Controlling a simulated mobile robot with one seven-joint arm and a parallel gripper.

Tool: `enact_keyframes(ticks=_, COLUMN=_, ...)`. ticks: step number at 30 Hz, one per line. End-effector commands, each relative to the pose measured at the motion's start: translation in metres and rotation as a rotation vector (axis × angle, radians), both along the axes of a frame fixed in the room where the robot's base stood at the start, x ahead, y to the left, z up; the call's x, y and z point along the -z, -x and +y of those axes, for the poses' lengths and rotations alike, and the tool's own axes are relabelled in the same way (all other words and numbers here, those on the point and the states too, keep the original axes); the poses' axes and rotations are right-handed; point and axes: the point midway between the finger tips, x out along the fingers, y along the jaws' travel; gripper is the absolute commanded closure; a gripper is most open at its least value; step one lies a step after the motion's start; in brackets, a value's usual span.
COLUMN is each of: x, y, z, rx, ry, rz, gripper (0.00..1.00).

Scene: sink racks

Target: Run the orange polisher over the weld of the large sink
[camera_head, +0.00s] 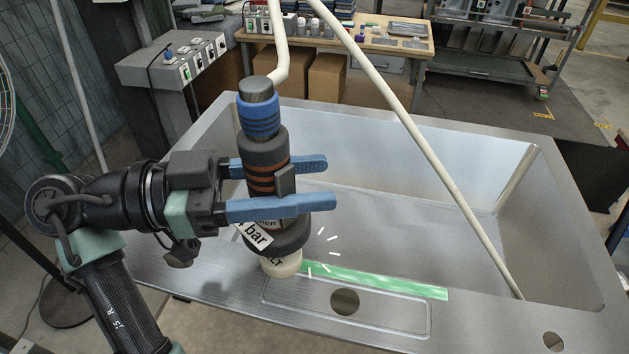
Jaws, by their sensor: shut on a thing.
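My gripper (322,184) has two blue fingers shut around the body of the polisher (264,162). The polisher is dark grey with orange bands, a blue collar on top and a pale pad (281,263) at its lower end. It stands nearly upright, with the pad at the left end of a green strip (375,281) on the near ledge of the large sink (220,267). Several short white marks show beside the pad. The pad seems to touch the ledge, but its underside is hidden. The weld itself cannot be made out apart from the green strip.
A cream hose (281,50) rises from the polisher. Another pale hose (420,140) crosses the basin diagonally. The ledge has a round hole (345,301) in front of the strip. A grey socket box (172,62) stands at left, and a workbench (390,38) stands behind.

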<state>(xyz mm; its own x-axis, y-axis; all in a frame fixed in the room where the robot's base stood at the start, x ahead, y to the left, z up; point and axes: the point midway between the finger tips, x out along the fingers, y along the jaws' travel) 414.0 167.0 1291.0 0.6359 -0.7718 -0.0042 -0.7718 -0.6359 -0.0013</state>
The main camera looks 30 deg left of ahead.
Motion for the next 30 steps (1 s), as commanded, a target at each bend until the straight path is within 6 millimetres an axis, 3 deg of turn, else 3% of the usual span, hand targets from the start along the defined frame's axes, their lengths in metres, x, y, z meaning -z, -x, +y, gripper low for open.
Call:
enact_keyframes(ticks=19, x=-0.005, y=0.007, z=0.021, rx=-0.002, ry=-0.001, rz=-0.001, gripper=1.0)
enact_keyframes(ticks=30, x=-0.044, y=0.007, z=0.021, rx=-0.002, ry=-0.002, rz=-0.002, gripper=1.0)
